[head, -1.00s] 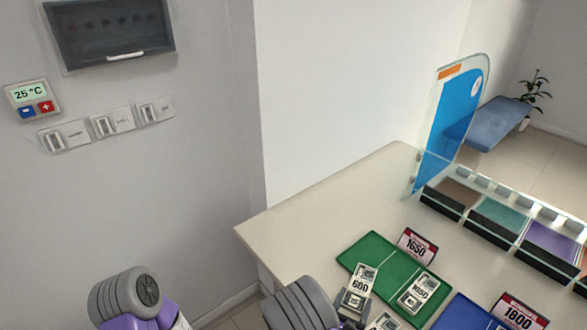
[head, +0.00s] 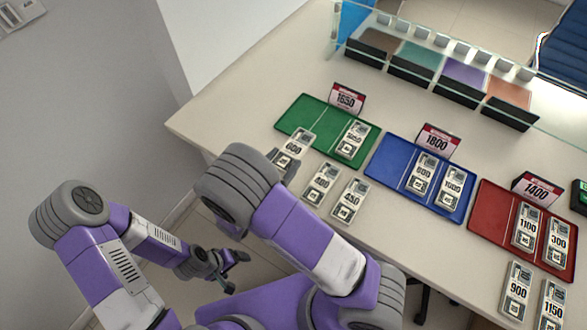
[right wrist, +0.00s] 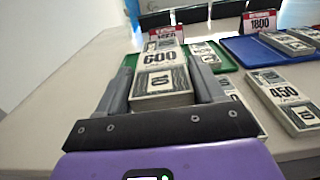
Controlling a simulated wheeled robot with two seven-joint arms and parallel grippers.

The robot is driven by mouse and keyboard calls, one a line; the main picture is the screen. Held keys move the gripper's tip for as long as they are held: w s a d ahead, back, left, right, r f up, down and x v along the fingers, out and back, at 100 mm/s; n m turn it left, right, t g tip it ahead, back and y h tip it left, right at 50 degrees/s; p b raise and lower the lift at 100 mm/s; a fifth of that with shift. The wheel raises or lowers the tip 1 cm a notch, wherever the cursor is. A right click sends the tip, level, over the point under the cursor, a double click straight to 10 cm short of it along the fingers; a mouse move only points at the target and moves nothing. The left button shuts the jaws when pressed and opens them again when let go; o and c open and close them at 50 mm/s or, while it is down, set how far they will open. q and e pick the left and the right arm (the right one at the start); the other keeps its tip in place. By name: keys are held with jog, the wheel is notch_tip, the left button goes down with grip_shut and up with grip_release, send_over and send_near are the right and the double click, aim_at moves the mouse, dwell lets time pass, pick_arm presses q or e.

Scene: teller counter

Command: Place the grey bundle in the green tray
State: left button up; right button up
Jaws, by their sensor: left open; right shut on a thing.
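The grey bundle marked 600 (head: 294,146) is at the front left edge of the green tray (head: 291,117), its far end overlapping the tray's left compartment. My right gripper (head: 285,163) is shut on this bundle, partly hidden by my arm. The right wrist view shows the bundle (right wrist: 162,82) between the two fingers. I cannot tell whether its underside touches anything. Another bundle (head: 353,141) lies in the tray's right compartment. My left gripper (head: 235,273) is open and empty, low beside the counter, away from the bundles.
Two loose bundles, 400 (head: 321,184) and 450 (head: 349,201), lie in front of the green tray. A 1650 sign (head: 346,98) stands behind it. A blue tray (head: 384,153) and a red tray (head: 491,203) lie to the right. A glass screen (head: 450,62) runs along the back.

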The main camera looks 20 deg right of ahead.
notch_tip(320, 180, down, 5)
jog(key=shift+r+b, duration=0.1)
jog(key=shift+b, duration=0.75)
notch_tip(320, 180, down, 5)
jog(key=shift+b, duration=0.7)
jog(key=shift+r, duration=0.1)
jog(key=shift+f, duration=0.25)
jog(key=o, duration=1.1)
jog(key=shift+c, duration=0.2)
